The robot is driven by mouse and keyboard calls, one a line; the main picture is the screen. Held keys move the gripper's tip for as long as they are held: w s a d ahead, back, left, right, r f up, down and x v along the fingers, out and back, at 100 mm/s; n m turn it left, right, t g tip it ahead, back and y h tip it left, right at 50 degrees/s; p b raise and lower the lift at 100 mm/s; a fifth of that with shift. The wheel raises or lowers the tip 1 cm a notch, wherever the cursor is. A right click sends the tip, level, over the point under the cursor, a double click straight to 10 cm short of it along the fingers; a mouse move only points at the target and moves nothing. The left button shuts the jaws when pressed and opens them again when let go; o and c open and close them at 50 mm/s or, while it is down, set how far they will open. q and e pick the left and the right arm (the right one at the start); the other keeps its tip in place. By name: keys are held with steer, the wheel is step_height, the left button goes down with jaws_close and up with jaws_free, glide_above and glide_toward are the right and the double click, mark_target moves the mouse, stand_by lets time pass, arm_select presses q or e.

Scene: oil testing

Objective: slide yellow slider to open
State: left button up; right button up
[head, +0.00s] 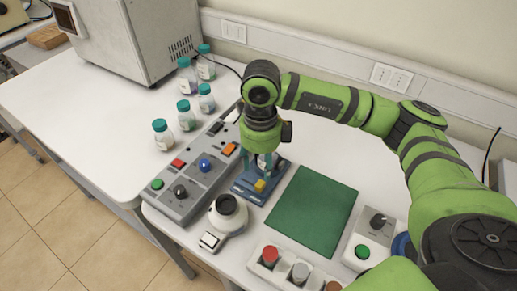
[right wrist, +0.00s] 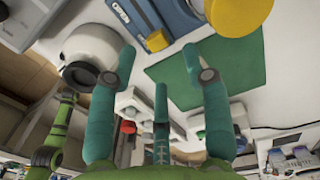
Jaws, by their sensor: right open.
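The yellow slider (head: 261,185) sits on a small blue device (head: 247,194) on the white table. In the right wrist view the slider shows as a yellow knob (right wrist: 156,41) beside the blue body (right wrist: 178,17), which bears an "OPEN" label. My right gripper (head: 267,170) points down over the device, close to the slider. Its teal fingers (right wrist: 160,60) are spread, with nothing seen held between them. Whether a finger touches the slider cannot be told. My left gripper is not seen.
A grey control box (head: 187,178) with buttons stands left of the device. A white round instrument (head: 228,212) is in front. A green mat (head: 312,212) lies to the right. Several teal-capped bottles (head: 187,115) stand behind left.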

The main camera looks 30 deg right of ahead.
mark_target(258, 183)
steer(key=shift+w, duration=0.15)
steer(key=shift+s, duration=0.25)
steer(key=shift+s+a+f+p, duration=0.15)
steer(key=shift+s+f+p, duration=0.2)
steer(key=shift+f, duration=0.15)
steer(key=shift+s+a+f+p, duration=0.15)
steer(key=shift+s+f+p, duration=0.05)
steer(key=shift+f+p, duration=0.2)
steer(key=f, duration=0.2)
steer(key=f+p, duration=0.1)
steer(key=shift+w+d+f, duration=0.1)
steer(key=shift+w+f, duration=0.2)
steer(key=shift+f, duration=0.45)
jaws_close()
steer(key=shift+w+f+b, duration=0.15)
steer(key=shift+w+b, duration=0.05)
steer(key=shift+b, duration=0.1)
steer(key=w+a+b, duration=0.1)
steer(key=w+b, duration=0.1)
steer(key=w+a+b, duration=0.1)
steer(key=shift+w+a+b, duration=0.2)
steer(key=shift+w+b, duration=0.15)
steer(key=shift+w+a, duration=0.2)
steer(key=shift+w, duration=0.05)
steer(key=shift+r, duration=0.2)
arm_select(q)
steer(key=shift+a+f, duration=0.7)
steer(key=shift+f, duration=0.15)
